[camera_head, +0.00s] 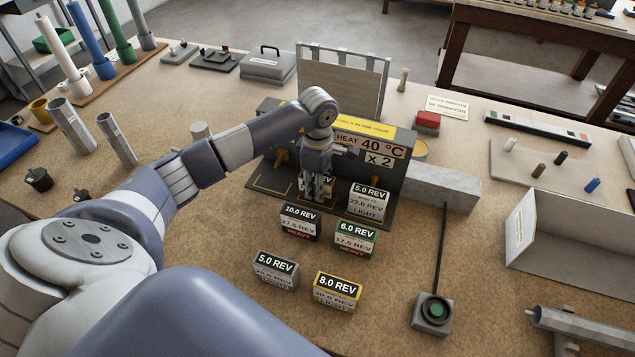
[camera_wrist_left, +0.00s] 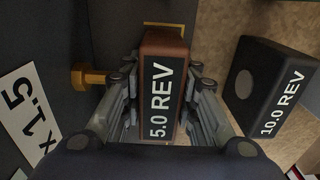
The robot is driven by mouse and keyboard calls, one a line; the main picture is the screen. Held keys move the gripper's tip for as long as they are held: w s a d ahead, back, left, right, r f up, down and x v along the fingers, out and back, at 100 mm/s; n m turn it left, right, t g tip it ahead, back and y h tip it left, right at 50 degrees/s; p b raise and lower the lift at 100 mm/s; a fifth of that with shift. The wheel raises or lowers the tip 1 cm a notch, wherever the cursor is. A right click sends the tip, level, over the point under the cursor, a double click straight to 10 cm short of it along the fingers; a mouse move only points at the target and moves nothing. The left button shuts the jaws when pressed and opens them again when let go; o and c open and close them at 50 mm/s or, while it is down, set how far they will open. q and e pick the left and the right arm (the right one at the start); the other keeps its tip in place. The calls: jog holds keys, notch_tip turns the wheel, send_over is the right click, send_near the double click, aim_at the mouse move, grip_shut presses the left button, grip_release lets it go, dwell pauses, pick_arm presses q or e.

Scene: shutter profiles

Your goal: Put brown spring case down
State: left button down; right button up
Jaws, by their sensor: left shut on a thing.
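The brown spring case (camera_wrist_left: 162,85), labelled 5.0 REV, sits between the fingers of my left gripper (camera_head: 318,190) in the left wrist view. The gripper (camera_wrist_left: 162,95) is shut on it. In the head view the gripper points down over the dark base (camera_head: 268,188) of a stand with a HEAT 40 °C sign (camera_head: 368,146). The fingers mostly hide the case there, and I cannot tell whether it touches the base. My right gripper is not in view.
A black 10.0 REV case (camera_head: 300,222) stands close by; it also shows in the left wrist view (camera_wrist_left: 268,88). A grey case (camera_head: 369,200), green case (camera_head: 355,239), another grey case (camera_head: 275,270) and yellow case (camera_head: 337,291) stand nearby. A brass peg (camera_wrist_left: 88,77) juts from the stand.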

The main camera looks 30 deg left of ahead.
pick_arm(q)
jog(key=shift+f, duration=0.2)
jog(key=c, duration=1.5)
grip_release()
jog(key=shift+c, duration=0.2)
jog(key=shift+r, duration=0.1)
jog(key=shift+r, duration=0.3)
notch_tip(320, 180, up, 10)
jog(key=b, duration=0.3)
jog(key=shift+r, duration=0.25)
jog(key=shift+r+b, duration=0.35)
jog(key=shift+r, duration=0.25)
